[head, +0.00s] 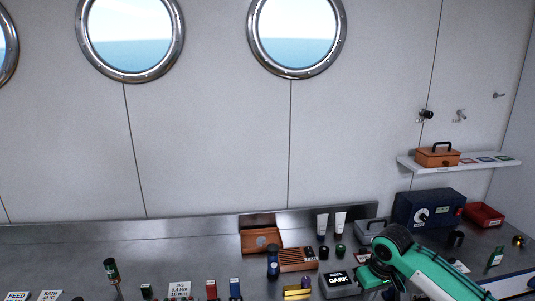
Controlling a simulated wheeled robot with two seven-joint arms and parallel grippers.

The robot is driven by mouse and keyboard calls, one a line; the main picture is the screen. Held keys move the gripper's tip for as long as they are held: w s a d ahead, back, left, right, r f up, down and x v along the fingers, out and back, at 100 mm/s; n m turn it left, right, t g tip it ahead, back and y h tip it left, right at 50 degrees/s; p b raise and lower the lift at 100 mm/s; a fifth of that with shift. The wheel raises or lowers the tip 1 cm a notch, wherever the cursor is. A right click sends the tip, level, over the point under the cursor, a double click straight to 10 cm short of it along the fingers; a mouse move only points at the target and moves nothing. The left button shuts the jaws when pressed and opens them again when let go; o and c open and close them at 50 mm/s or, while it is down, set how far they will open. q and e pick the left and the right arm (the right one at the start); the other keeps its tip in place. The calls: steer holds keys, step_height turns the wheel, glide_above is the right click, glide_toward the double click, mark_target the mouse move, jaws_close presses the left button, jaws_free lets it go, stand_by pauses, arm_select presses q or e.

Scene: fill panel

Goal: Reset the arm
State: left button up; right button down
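My green and black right arm (425,270) comes in from the lower right, over the right part of the steel counter. Its black joint (392,243) is the highest part, and a green section below it runs down to the bottom edge. The fingers of my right gripper do not show. My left arm and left gripper are out of the picture.
The steel counter (60,255) holds a dark box marked DARK (338,283), an orange-brown tray (262,240), white tubes (340,221), a blue box (428,208) and a red bin (484,215). A wall shelf (480,160) carries an orange-brown case (437,155).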

steer(key=shift+n+y, duration=0.7)
steer(key=shift+n, duration=0.2)
steer(key=s+a+f, duration=0.8)
steer(key=shift+s, duration=0.2)
steer(key=s+a+f+t, duration=0.1)
steer(key=s+a+f, duration=0.25)
steer(key=s, duration=0.45)
steer(key=s+d+m+h, duration=0.1)
steer(key=s+d, duration=0.2)
steer(key=s, duration=0.3)
steer(key=s+d+m+t, duration=0.1)
steer(key=s+d, duration=0.1)
steer(key=s, duration=0.4)
steer(key=s+d+m+h, duration=0.1)
steer(key=s+d, duration=0.2)
steer(key=s, duration=0.4)
step_height(320, 180, down, 31)
steer(key=g, duration=0.1)
steer(key=s+d+f+g, duration=0.1)
steer(key=s+d+f, duration=0.1)
steer(key=s+f, duration=1.7)
steer(key=shift+d+f+n+g, duration=0.3)
steer(key=shift+d+f, duration=0.1)
steer(key=shift+f, duration=0.35)
